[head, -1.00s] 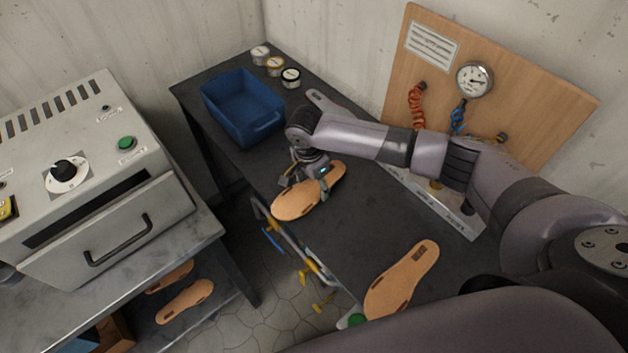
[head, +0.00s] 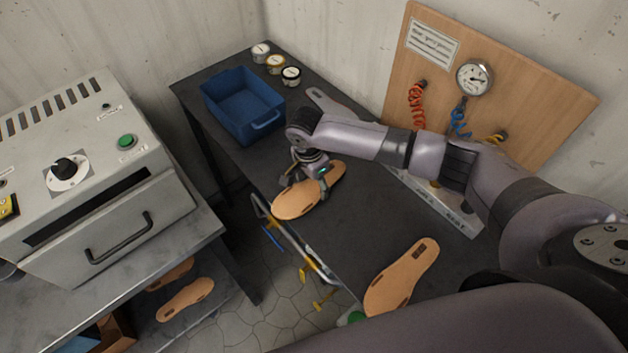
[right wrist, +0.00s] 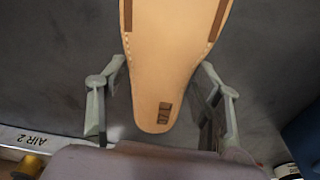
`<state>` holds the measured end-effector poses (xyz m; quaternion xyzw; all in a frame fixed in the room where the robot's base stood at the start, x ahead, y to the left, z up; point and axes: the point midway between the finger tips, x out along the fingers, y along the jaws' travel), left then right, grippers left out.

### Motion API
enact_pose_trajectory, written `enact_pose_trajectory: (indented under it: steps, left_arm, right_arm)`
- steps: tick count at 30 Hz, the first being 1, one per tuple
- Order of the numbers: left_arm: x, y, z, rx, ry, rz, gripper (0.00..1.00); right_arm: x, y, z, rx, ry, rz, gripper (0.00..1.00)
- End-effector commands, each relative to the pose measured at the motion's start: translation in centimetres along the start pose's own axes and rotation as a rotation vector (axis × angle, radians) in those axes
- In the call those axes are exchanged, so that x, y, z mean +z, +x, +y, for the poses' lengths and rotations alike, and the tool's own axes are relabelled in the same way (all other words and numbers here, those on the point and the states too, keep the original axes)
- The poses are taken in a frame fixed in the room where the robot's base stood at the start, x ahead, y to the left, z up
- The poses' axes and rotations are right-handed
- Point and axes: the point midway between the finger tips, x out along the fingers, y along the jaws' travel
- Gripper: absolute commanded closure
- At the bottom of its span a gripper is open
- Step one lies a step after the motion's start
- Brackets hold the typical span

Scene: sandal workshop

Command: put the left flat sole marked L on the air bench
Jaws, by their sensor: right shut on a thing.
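A tan flat sole (head: 296,204) lies on the dark air bench (head: 345,235) near its front edge. My right gripper (head: 306,186) is on this sole from above, shut on it. In the right wrist view the sole (right wrist: 168,55) lies between the two fingers, with a brown mark at its narrow end. A second tan sole (head: 402,277) with a dark mark lies apart on the same bench, nearer to me. My left gripper is not in view.
A wooden panel with a gauge (head: 474,78) rises behind the bench. A grey oven (head: 90,185) stands left, with more soles (head: 185,299) on the shelf below.

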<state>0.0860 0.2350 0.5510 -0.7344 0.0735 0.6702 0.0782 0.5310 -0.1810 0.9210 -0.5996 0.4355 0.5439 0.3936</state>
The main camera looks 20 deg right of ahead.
Motion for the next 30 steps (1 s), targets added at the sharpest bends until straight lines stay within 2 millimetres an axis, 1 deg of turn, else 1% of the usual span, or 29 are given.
enact_pose_trajectory:
  steps: [7, 8, 9, 18, 26, 30]
  left_arm:
    - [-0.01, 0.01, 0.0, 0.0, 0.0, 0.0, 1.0]
    - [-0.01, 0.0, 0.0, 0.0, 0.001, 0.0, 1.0]
    - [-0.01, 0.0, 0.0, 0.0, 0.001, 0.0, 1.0]
    - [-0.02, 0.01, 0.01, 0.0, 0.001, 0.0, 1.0]
    - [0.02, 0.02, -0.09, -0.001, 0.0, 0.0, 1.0]
    - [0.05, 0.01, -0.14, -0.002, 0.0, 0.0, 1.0]
  right_arm:
    - [0.06, 0.28, -0.03, -0.001, 0.0, 0.0, 0.9]
    - [0.04, 0.24, -0.04, -0.001, 0.0, 0.0, 0.39]
    - [0.04, 0.24, -0.04, -0.001, 0.0, 0.0, 0.36]
    - [0.02, 0.25, -0.02, -0.001, 0.0, 0.0, 0.17]
    - [0.01, 0.26, 0.01, 0.0, 0.0, 0.001, 0.17]
    - [0.03, -0.55, -0.03, -0.001, -0.001, 0.0, 0.17]
